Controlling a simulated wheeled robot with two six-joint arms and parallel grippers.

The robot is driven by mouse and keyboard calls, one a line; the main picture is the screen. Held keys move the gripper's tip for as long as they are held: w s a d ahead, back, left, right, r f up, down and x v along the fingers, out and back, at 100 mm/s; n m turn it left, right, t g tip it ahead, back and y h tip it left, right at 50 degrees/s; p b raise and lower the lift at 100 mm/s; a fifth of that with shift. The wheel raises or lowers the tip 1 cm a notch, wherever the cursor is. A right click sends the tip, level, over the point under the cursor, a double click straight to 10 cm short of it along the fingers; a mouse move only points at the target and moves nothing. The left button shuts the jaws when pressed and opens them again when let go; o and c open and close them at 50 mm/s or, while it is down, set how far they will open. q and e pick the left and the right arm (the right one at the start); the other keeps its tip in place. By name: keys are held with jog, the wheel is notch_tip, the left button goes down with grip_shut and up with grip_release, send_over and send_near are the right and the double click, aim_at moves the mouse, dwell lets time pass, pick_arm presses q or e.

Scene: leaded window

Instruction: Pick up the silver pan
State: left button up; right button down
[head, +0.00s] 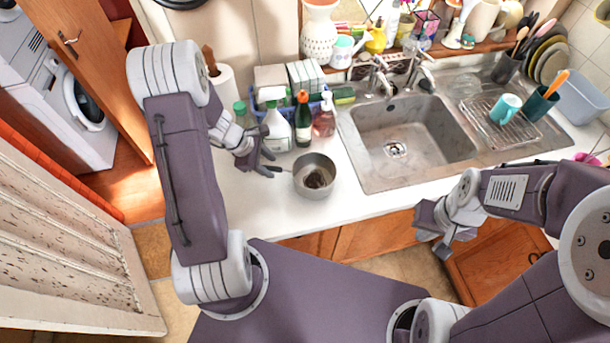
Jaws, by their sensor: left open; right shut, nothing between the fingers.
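The silver pan (315,188) stands upright on the white counter, left of the sink, with something dark inside its bottom. Its thin handle points left toward my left gripper. My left gripper (270,165) is open, just left of the pan, with its fingers close to the handle. Whether the fingers touch the handle or surround it, I cannot tell. My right gripper (436,240) is shut and empty, in front of the counter's front edge, below the sink and well to the right of the pan.
Behind the pan stand a white spray bottle (276,127), a dark green bottle (303,119) and a pink soap bottle (324,118). The empty sink (412,135) is to the right. A drying rack holds a turquoise mug (505,108). The counter in front of the pan (290,215) is clear.

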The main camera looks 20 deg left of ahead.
pick_arm(q)
jog(key=x, duration=0.4)
jog(key=shift+s+d+f, duration=0.1)
jog(key=shift+s+f, duration=0.1)
jog(key=shift+s, duration=0.15)
jog(key=shift+w+d+f, duration=0.15)
jog(key=shift+w+f, duration=0.2)
jog(key=shift+s, duration=0.15)
grip_shut()
jog(key=shift+r, duration=0.1)
dwell(0.5)
